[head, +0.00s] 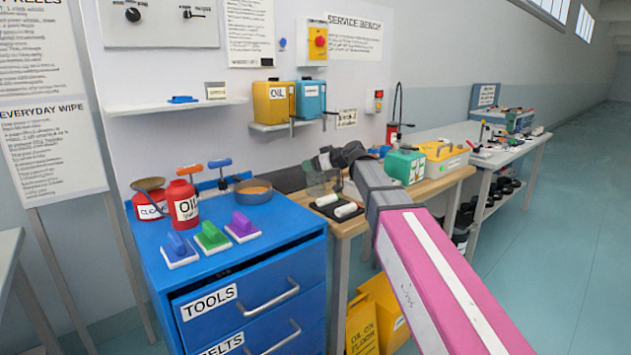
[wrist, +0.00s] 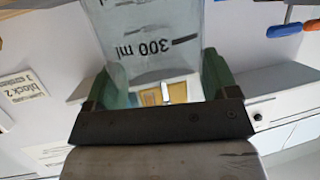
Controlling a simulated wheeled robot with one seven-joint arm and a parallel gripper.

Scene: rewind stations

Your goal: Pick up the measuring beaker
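The measuring beaker (wrist: 150,45) is clear, with a dark "300 ml" mark and scale lines. It fills the upper middle of the wrist view. My gripper (wrist: 160,85) has its two green-padded fingers on either side of the beaker, against its walls, and looks shut on it. In the head view the beaker (head: 318,183) is a faint clear shape at the left end of the wooden bench, below my dark gripper (head: 325,166). Whether its base touches the bench cannot be told.
A black mat with white rollers (head: 347,210) lies close in front of the beaker. A green container (head: 404,168) and a yellow case (head: 440,157) stand to the right.

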